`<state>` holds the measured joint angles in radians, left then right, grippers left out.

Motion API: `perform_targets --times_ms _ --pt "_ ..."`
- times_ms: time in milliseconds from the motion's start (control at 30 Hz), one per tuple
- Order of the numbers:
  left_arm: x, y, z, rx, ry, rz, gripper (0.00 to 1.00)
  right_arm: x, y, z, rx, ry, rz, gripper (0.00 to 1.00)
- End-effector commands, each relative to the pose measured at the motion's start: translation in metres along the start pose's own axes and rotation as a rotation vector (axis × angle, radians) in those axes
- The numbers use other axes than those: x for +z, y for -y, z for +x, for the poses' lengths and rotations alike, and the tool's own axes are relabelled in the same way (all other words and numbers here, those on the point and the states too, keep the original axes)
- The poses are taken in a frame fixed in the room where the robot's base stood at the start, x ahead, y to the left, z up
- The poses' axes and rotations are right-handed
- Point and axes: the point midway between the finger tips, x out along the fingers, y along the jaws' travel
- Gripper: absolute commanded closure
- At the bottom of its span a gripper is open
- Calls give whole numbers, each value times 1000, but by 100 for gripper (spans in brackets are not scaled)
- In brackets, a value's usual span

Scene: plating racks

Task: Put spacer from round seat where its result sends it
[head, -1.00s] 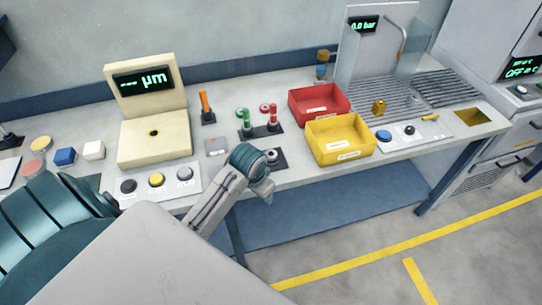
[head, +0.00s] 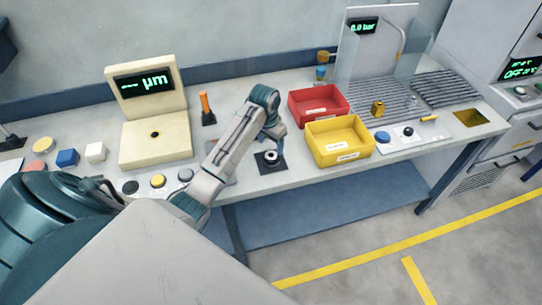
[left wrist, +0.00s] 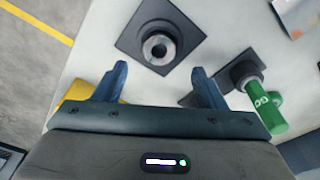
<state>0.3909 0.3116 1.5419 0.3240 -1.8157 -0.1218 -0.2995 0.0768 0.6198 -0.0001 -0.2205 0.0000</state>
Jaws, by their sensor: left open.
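The spacer is a small grey metal ring (head: 271,155) on a dark square base, the round seat (head: 262,166), near the front of the bench. In the left wrist view the ring (left wrist: 158,49) sits at the middle of the dark seat (left wrist: 184,36), ahead of my fingers. My left gripper (head: 276,137) is above and just behind the seat in the head view. Its two blue fingers (left wrist: 160,80) are apart with nothing between them. My right gripper is not in view.
A green gauge marked GO (left wrist: 268,110) stands beside the seat. A red bin (head: 318,103) and a yellow bin (head: 340,140) stand to the right. A cream gauge with a µm display (head: 155,145) and an orange-handled tool (head: 206,108) are left.

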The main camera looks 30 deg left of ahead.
Motion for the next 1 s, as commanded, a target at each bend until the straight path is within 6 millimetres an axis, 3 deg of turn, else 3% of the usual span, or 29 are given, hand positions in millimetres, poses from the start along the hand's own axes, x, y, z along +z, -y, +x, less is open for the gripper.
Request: perform_targets --times_ms 300,433,733,1000 --pt "7 -2 31 1 3 -1 35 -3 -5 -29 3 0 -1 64" --pt "6 -2 48 1 1 0 35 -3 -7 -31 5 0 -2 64" --pt "6 -2 54 0 -1 1 35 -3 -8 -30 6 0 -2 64" --pt "6 -2 54 0 -1 1 88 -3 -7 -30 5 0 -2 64"
